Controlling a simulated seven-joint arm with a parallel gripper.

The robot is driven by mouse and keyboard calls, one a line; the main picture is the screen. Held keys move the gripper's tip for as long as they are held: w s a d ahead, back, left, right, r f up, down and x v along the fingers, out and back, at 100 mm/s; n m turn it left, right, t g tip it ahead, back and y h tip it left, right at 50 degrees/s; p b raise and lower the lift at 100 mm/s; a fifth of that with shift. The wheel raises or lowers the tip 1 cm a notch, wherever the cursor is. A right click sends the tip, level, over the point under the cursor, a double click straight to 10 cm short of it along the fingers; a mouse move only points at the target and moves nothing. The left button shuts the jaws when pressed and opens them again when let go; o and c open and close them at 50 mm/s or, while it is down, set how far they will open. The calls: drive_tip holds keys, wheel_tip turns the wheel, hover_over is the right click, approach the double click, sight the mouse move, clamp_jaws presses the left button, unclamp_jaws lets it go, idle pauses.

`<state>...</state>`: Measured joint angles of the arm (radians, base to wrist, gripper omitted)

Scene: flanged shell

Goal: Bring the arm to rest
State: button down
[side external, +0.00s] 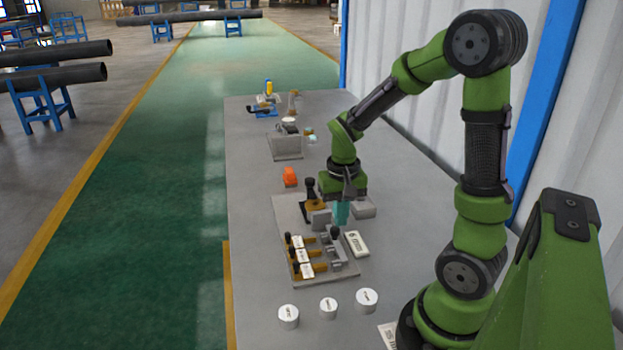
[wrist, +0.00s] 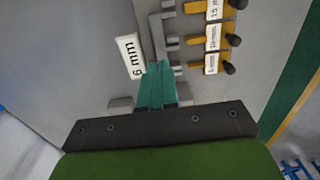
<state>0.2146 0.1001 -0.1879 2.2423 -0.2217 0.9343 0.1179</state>
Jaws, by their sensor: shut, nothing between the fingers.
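My gripper (side external: 341,213) has teal fingers pointing down over the grey table (side external: 250,240), above the right side of a grey fixture plate (side external: 285,215). In the wrist view the fingers of my gripper (wrist: 156,82) lie side by side, shut, with nothing held. A white block marked "6 mm" (wrist: 130,56) lies on the table close beside them; it also shows in the side view (side external: 356,244). Whether the fingertips touch anything below cannot be told.
Yellow clamps (side external: 317,254) with dark knobs and white labels stand on the plate. Three white round pieces (side external: 328,308) sit nearer the camera. A corrugated wall (side external: 430,110) rises on the right.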

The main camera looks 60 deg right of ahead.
drive_tip(key=s+a+r+n+t+y, duration=0.1)
drive_tip(key=s+a+r+n+t, duration=0.1)
drive_tip(key=a+r, duration=0.5)
drive_tip(key=s+a+r+n+t+y, duration=0.1)
drive_tip(key=s+a+r+n+t, duration=0.1)
drive_tip(key=a+r+t, duration=0.3)
wheel_tip(320, 180, up, 3)
drive_tip(key=a+n, duration=0.1)
drive_tip(key=a, duration=0.1)
drive_tip(key=shift+a, duration=0.4)
drive_tip(key=shift+f, duration=0.1)
drive_tip(key=m+g+h, duration=0.2)
drive_tip(key=m+g, duration=0.3)
drive_tip(key=g, duration=0.2)
hover_over(340, 251)
drive_tip(key=f, duration=1.5)
drive_tip(key=shift+s+a+f, duration=0.15)
drive_tip(key=shift+a, duration=0.1)
drive_tip(key=shift+d+f, duration=0.1)
drive_tip(key=shift+d, duration=0.15)
drive_tip(key=shift+f, duration=3.15)
